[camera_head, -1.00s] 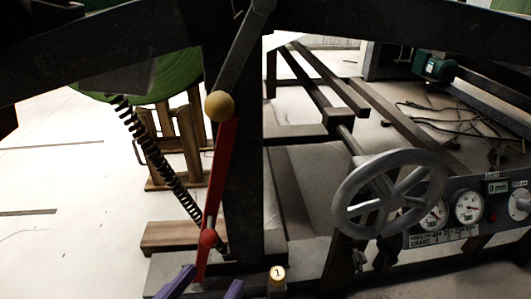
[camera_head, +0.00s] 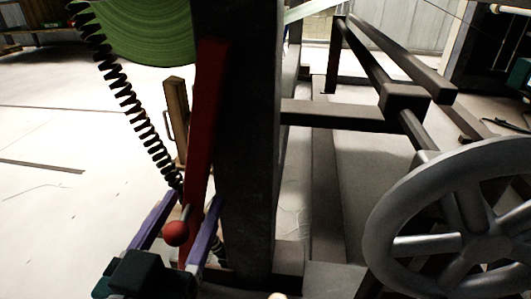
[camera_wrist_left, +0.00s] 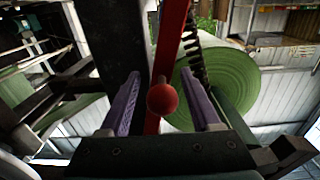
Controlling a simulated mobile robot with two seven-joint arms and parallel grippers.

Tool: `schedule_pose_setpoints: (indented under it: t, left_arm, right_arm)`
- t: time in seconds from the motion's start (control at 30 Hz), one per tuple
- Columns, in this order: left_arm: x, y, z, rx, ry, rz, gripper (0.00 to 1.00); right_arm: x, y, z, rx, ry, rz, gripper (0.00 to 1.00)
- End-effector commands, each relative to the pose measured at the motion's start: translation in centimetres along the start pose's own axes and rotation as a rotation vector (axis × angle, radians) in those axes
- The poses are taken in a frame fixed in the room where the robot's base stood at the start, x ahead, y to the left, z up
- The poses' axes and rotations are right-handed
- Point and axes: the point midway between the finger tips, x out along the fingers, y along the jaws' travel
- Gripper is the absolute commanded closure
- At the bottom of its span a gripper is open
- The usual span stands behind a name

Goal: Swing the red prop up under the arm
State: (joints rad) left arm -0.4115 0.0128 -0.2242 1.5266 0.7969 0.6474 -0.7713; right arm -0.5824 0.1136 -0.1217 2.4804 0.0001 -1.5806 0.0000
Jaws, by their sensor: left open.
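The red prop (camera_head: 206,110) is a long flat bar standing nearly upright along the dark post, leaning slightly, with a round red knob (camera_head: 175,233) near its lower end. My left gripper (camera_head: 190,215) is at the knob, its two purple fingers open on either side of the bar and knob. In the left wrist view the knob (camera_wrist_left: 162,99) sits between the spread fingers (camera_wrist_left: 163,100), apart from both. The arm that the task names cannot be made out clearly in the head view now. My right gripper is not in view.
A dark upright post (camera_head: 250,150) stands right behind the prop. A black coil spring (camera_head: 128,100) slants down beside it. A green roll (camera_head: 145,35) is at the upper left. A grey handwheel (camera_head: 455,225) stands at the right. Pale floor lies open at the left.

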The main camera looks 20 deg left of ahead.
Motion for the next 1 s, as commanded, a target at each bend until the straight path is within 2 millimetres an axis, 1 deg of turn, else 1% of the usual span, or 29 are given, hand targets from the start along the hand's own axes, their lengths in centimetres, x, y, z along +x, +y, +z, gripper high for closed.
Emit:
schedule_pose_setpoints:
  t: [0.1,0.33,0.37,0.9,0.93,1.0]
  left_arm:
    - [0.69,0.00,0.01,-0.001,0.001,0.000,0.36]
    - [0.76,0.01,-0.07,0.000,0.000,0.001,0.36]
    - [0.76,0.01,-0.07,0.000,0.000,0.001,0.37]
    - [0.72,0.00,-0.03,-0.001,0.000,0.001,0.98]
    - [0.72,0.00,-0.03,-0.001,0.000,0.000,1.00]
    - [0.72,0.00,-0.03,-0.001,-0.001,0.000,1.00]
  right_arm:
    - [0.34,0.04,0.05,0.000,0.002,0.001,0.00]
    - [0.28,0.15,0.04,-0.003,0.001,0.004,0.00]
    - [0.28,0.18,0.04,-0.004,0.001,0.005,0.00]
    - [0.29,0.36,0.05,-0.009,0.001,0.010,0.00]
    - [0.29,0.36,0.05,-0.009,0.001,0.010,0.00]
    - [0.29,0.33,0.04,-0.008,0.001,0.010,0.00]
